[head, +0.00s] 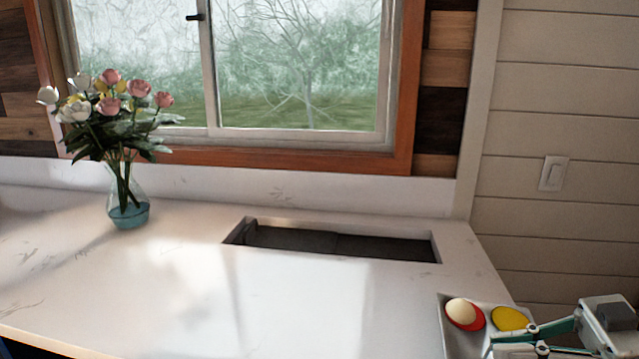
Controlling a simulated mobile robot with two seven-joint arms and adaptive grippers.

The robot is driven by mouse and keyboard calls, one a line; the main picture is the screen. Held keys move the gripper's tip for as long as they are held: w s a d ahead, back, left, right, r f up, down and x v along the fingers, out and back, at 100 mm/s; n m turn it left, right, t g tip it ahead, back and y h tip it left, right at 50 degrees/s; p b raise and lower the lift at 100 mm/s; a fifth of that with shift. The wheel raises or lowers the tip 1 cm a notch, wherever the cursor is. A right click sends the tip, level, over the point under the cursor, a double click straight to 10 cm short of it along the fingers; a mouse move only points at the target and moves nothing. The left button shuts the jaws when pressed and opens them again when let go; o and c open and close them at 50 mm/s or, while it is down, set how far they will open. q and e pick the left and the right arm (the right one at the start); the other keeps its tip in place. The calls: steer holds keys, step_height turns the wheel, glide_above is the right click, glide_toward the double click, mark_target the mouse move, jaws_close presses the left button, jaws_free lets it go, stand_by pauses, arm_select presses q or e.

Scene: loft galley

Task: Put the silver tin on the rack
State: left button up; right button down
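I cannot make out a silver tin or a rack in the head view. My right gripper (512,341) is at the lower right corner. Its two fingers are spread apart, with nothing seen between them. It is over or beside a pale grey tray-like thing (449,325), whose lower part is cut off by the picture's edge. My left gripper is out of view.
The grey tray-like thing holds a red item (474,322) with a cream egg-shaped item (460,311), and a yellow item (510,319). A glass flower vase (128,213) stands at the left. A sunken sink (340,243) opens in the white counter (200,290), whose middle is clear.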

mark_target(443, 306)
steer(key=shift+w+d+r, duration=0.15)
steer(key=shift+w+r, duration=0.25)
steer(key=shift+w+d+r+t+y, duration=0.2)
steer(key=shift+w+r+t+y, duration=0.1)
steer(key=shift+w+r+t, duration=0.3)
steer(key=shift+w, duration=0.45)
steer(key=w+a, duration=0.1)
steer(key=w+a+f+m+t, duration=0.1)
steer(key=w+f+t, duration=0.1)
steer(key=shift+w+a+m+h, duration=0.3)
steer(key=shift+w+a+h, duration=0.05)
steer(key=shift+a+h, duration=0.05)
steer(key=shift+w+a+t, duration=0.3)
steer(key=shift+w+t, duration=0.2)
steer(key=shift+w, duration=0.05)
steer(key=shift+w+a+f+m+t+h, duration=0.1)
steer(key=shift+w+a+m+t+h, duration=0.4)
steer(key=shift+w, duration=0.25)
steer(key=shift+w+a+m+t+h, duration=0.45)
steer(key=shift+w+m, duration=0.15)
steer(key=shift+w, duration=0.15)
steer(key=shift+w+a+f, duration=0.1)
steer(key=shift+w+a, duration=0.1)
steer(key=shift+w, duration=0.1)
